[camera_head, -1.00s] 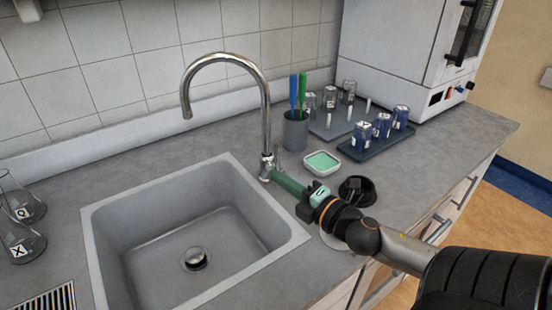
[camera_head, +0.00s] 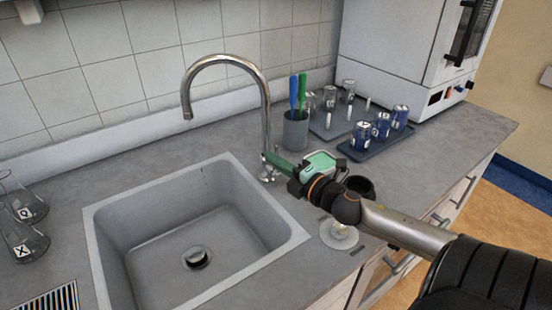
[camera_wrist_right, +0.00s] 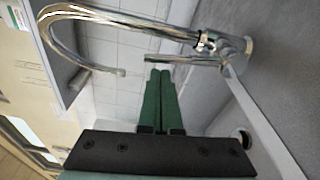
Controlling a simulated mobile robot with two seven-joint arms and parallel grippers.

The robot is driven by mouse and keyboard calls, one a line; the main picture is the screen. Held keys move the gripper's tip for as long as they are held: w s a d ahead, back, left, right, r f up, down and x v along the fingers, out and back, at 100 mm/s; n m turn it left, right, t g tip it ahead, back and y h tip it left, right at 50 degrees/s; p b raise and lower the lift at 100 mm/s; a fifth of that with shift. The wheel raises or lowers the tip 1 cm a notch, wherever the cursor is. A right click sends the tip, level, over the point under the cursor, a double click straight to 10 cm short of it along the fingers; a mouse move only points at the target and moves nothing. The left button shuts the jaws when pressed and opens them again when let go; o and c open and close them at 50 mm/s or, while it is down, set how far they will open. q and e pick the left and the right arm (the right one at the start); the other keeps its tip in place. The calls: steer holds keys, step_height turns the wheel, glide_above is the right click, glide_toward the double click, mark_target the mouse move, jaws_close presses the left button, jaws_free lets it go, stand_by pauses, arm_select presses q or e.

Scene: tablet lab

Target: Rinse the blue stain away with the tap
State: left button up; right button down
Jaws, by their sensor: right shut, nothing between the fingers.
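The chrome tap (camera_head: 265,115) stands behind the right back corner of the grey sink (camera_head: 120,205), its spout arching over the basin. It also shows in the wrist view (camera_wrist_right: 237,58), where a short chrome lever (camera_wrist_right: 180,60) juts from its base. My right gripper (camera_head: 268,156) is shut and empty, its green fingers at the lower part of the tap. In the wrist view its fingertips (camera_wrist_right: 160,74) are close to the lever; I cannot tell whether they touch. I make out no blue stain in the basin and no running water. My left gripper is out of view.
A grey cup (camera_head: 295,132) with a blue and a green stick stands right of the tap. A tray (camera_head: 372,150) of blue-labelled jars stands farther right. Glass flasks (camera_head: 24,240) stand left of the sink.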

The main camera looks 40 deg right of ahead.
steer(key=shift+d, duration=0.2)
steer(key=shift+s+d+r+m+p, duration=0.1)
steer(key=shift+d+r+m+p, duration=0.05)
steer(key=shift+d+m+p, duration=0.35)
steer(key=shift+s+d+r+m+p, duration=0.15)
steer(key=shift+d+m+p, duration=0.2)
steer(key=shift+m, duration=0.25)
steer(key=shift+w, duration=0.1)
steer(key=shift+a, duration=0.1)
